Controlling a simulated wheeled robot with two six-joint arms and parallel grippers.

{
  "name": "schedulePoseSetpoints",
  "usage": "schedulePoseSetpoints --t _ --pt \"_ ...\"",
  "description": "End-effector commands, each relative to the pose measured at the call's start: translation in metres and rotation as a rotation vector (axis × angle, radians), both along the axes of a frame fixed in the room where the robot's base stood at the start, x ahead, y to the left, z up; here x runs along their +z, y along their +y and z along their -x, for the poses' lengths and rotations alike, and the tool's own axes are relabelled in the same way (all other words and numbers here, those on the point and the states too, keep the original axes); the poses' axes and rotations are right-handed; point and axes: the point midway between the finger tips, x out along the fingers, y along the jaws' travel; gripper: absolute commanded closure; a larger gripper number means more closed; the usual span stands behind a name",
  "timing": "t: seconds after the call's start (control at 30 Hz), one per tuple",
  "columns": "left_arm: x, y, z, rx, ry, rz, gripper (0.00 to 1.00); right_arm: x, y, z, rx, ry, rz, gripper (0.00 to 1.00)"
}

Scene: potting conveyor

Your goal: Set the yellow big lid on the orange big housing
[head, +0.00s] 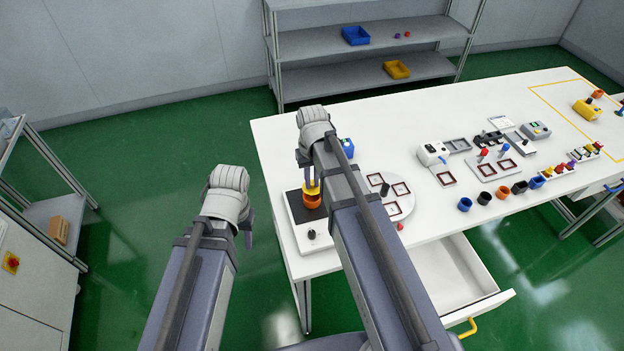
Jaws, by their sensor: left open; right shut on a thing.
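The orange big housing (312,202) stands on the dark square of a white station at the table's left end. The yellow big lid (311,189) is directly above it and looks in line with it; I cannot tell whether they touch. My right gripper (309,179) is shut on the yellow lid from above, partly hidden by my own arm. My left gripper (247,236) is open and empty, off the table's left edge over the green floor.
A round white plate (401,188) with dark red square frames lies right of the station, partly behind my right arm. A blue object (347,147) stands behind. Several coloured housings (485,198) line the table's front. An open drawer (452,275) juts out below.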

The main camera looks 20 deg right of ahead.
Motion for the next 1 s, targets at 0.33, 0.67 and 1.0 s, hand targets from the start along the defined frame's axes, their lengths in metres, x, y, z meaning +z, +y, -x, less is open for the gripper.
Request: schedulePoseSetpoints --t 0.33,0.67,1.0 --pt "-0.027 0.0 0.0 0.001 0.0 0.0 0.55 -0.027 0.0 0.0 0.0 0.0 0.0 1.0" --pt "-0.028 0.0 0.0 0.001 0.0 0.0 0.55 -0.028 0.0 0.0 0.0 0.0 0.0 1.0" --pt "-0.029 0.0 0.0 0.001 0.0 0.0 0.55 -0.029 0.0 0.0 0.0 0.0 0.0 1.0"
